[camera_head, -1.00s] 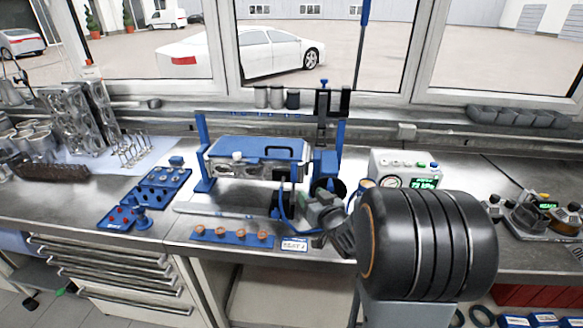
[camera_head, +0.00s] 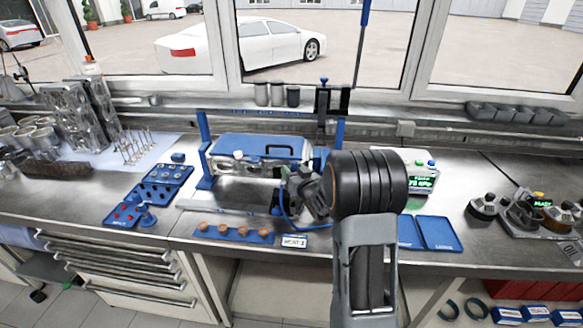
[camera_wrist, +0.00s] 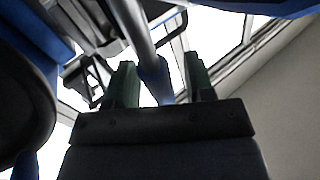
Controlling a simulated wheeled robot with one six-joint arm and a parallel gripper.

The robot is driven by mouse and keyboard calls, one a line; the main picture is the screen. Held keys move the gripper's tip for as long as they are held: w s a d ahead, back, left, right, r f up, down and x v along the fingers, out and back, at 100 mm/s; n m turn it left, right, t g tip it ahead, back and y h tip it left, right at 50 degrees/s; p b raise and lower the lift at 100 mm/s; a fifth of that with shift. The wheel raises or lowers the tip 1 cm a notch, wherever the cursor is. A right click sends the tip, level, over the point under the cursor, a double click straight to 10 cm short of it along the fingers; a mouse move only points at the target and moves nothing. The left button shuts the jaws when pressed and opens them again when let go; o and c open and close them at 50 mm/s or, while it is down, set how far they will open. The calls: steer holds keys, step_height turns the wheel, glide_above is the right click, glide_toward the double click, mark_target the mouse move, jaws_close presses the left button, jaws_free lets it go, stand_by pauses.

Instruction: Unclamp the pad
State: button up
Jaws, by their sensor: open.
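A blue clamping fixture (camera_head: 204,150) stands on the bench in the head view. It holds a light metal block under a blue top (camera_head: 258,147) with a dark handle. I cannot single out the pad with certainty. My gripper (camera_head: 291,180) is in front of the fixture's right end, and my arm hides part of that end. In the wrist view, my gripper (camera_wrist: 160,80) shows two dark green fingers, apart. A grey bar with a blue end (camera_wrist: 155,75) runs between them in the picture. I cannot tell whether either finger touches it.
A gauge box (camera_head: 422,177) with a green display stands right of the fixture, partly behind my arm. A blue tray with orange-brown rings (camera_head: 233,233) lies in front. Blue parts trays (camera_head: 160,185) are at left. Blue flat trays (camera_head: 438,233) lie at right.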

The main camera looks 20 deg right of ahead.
steer(key=shift+w, duration=0.6)
jaws_close()
stand_by(0.4)
